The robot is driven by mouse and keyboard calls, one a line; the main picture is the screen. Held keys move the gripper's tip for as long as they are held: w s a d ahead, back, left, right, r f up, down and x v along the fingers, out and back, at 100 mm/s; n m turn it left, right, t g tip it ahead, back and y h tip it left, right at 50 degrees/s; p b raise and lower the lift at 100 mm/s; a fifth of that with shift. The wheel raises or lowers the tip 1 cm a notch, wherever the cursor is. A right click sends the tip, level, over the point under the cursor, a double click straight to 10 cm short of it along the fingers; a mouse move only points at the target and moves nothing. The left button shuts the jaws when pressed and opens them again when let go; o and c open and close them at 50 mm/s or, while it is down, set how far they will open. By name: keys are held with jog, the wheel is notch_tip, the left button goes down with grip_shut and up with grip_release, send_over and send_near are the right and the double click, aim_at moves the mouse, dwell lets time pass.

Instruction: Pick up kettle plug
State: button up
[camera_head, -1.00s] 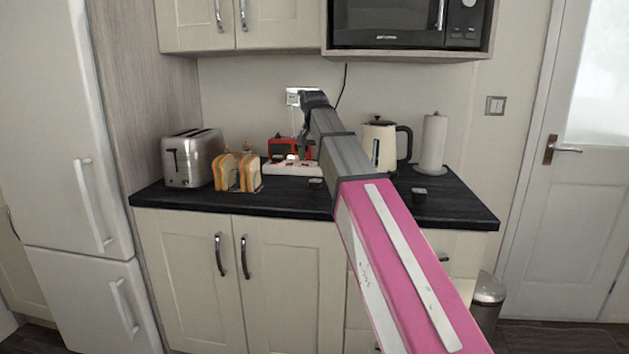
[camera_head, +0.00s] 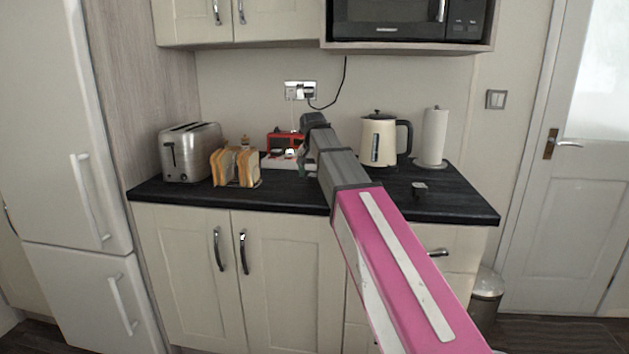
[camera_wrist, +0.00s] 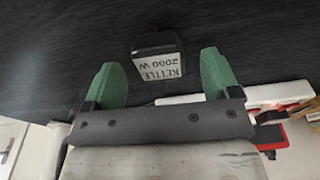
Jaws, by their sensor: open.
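The kettle plug (camera_wrist: 157,62) is a black block with a white label reading "KETTLE 2000 W". It lies on the dark worktop (camera_wrist: 50,45) in the wrist view. My gripper (camera_wrist: 160,78) is open, its two green fingers apart on either side of the plug's near end. The plug appears between and slightly beyond the fingertips; I cannot tell whether they touch it. In the head view my gripper (camera_head: 306,168) is low over the worktop, mostly hidden by my arm. The labelled plug is hidden there. The cream kettle (camera_head: 379,142) stands right of my arm.
A white power strip (camera_head: 277,162) with a red item (camera_head: 282,139) is behind my gripper. The toaster (camera_head: 190,152) and toast rack (camera_head: 236,167) stand left. Another small dark block (camera_head: 419,187) lies right. A paper towel roll (camera_head: 433,137) and wall socket (camera_head: 300,90) are behind.

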jog(key=shift+f, duration=0.85)
jog(key=c, duration=1)
jog(key=shift+r, duration=0.15)
